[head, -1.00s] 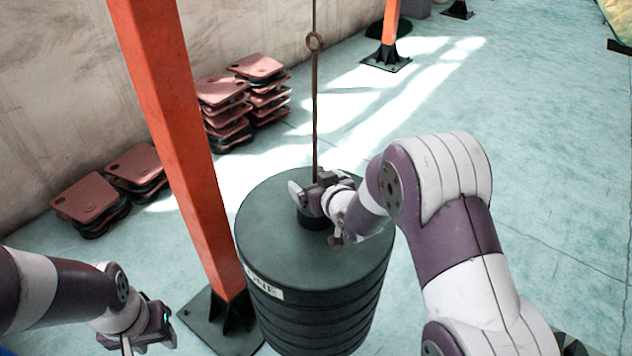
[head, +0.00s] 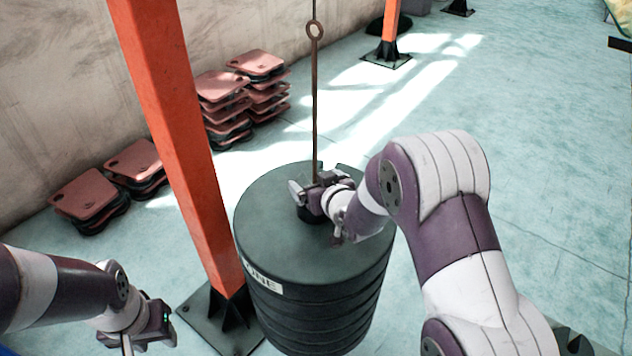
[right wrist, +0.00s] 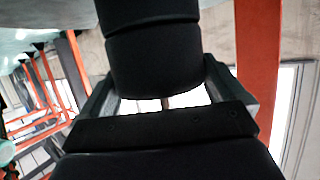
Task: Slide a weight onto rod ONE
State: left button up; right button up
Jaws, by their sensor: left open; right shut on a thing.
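The dark green stack of round weights (head: 285,235) hangs or stands around the thin rusty rod (head: 314,110), which has a ring near its top. A white label on its side (head: 263,279) reads partly as "ONE". My right gripper (head: 312,197) is shut on a black cylindrical collar (head: 311,216) at the rod's foot, above the top weight. In the right wrist view, the black collar (right wrist: 155,60) fills the space between the fingers. My left gripper (head: 150,338) is open and empty at the lower left, apart from the stack.
An orange post (head: 180,130) on a dark foot plate stands just left of the weights. Reddish plates lie in piles (head: 225,90) and (head: 90,195) along the wall. Another orange post (head: 389,30) stands at the back.

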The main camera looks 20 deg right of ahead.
jog(key=shift+w+r, duration=0.1)
jog(key=shift+r, duration=0.05)
jog(key=o, duration=1.7)
jog(key=shift+s+f, duration=0.25)
jog(key=shift+f, duration=0.15)
jog(key=shift+s+r, duration=0.2)
jog(key=shift+s, duration=0.3)
jog(key=s, duration=0.3)
jog(key=s+d+p, duration=0.1)
jog(key=s, duration=0.2)
jog(key=s+r+p, duration=0.1)
jog(key=s, duration=0.2)
jog(key=shift+s+d, duration=0.35)
